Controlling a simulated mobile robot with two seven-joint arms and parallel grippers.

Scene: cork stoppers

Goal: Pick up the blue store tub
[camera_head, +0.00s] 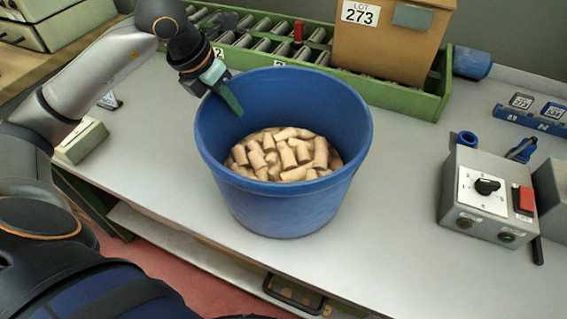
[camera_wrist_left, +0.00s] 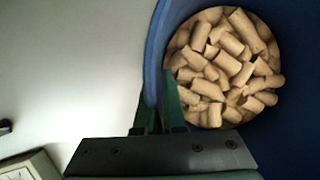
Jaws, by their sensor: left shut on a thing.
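The blue store tub (camera_head: 290,208) stands upright in the middle of the grey worktop, with many cork stoppers (camera_head: 282,155) inside. It also shows in the left wrist view (camera_wrist_left: 291,122), with the corks (camera_wrist_left: 226,68) below its rim. My left gripper (camera_head: 230,100) is at the tub's upper left rim. In the left wrist view its green fingers (camera_wrist_left: 160,108) straddle the tub wall, one outside and one inside, and are shut on it. The finger outside the wall is hidden in the head view. I cannot tell whether the tub's base touches the worktop. My right gripper is not in view.
A green roller rack (camera_head: 400,98) with a cardboard box (camera_head: 385,45) marked LOT 273 stands behind the tub. A grey control box (camera_head: 487,200) with a knob and red switch is at right. A small device (camera_head: 82,140) sits at left. The worktop (camera_head: 400,240) is clear in front right.

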